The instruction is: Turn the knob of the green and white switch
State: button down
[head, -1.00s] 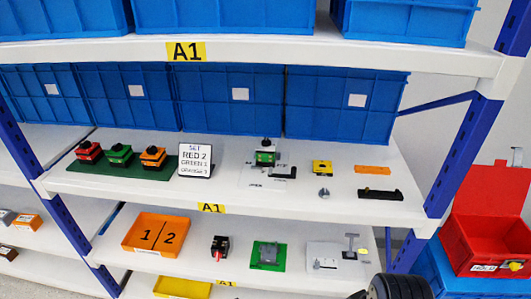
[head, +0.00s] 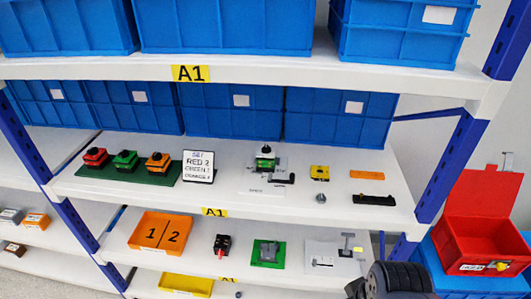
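The green and white switch (head: 265,158) stands on the middle shelf, right of centre. It has a dark knob on top and sits on a light plate with small dark markings. It is small in the view, so I cannot tell the knob's angle. A dark ribbed part of my own arm shows at the bottom right edge, well below and right of the switch. My gripper's fingers do not show.
Left of the switch stand a sign (head: 198,166) and a green board (head: 115,176) with red, green and orange knobs. Yellow (head: 320,172), orange (head: 367,175) and black (head: 374,199) parts lie to its right. Blue bins (head: 340,118) stand behind; a blue post (head: 452,165) bounds the right.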

aim_at(267, 149)
jog(key=i+j, duration=0.15)
jog(key=j, duration=0.15)
jog(key=i+j, duration=0.15)
jog(key=j, duration=0.15)
jog(key=i+j, duration=0.2)
jog(key=j, duration=0.4)
jog(key=z, duration=0.05)
